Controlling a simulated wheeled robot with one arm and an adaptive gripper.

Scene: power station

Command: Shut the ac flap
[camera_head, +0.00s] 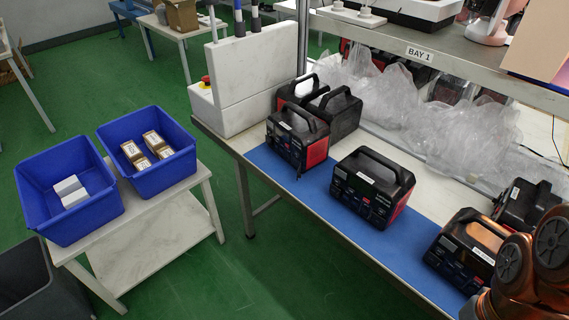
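Several black and red power stations with carry handles stand on the workbench. One stands at the left of the blue mat (298,142), one in the middle (372,188), and one at the lower right (468,250). Their front panels with small ports and labels face the lower left. My gripper is not in view.
More power stations (338,113) stand behind the front row. Crumpled clear plastic (400,100) lies along the back, under a shelf labelled BAY 1 (445,58). Blue bins (72,227) stand on a side table at left. Bare blue mat (312,188) lies between the front units.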

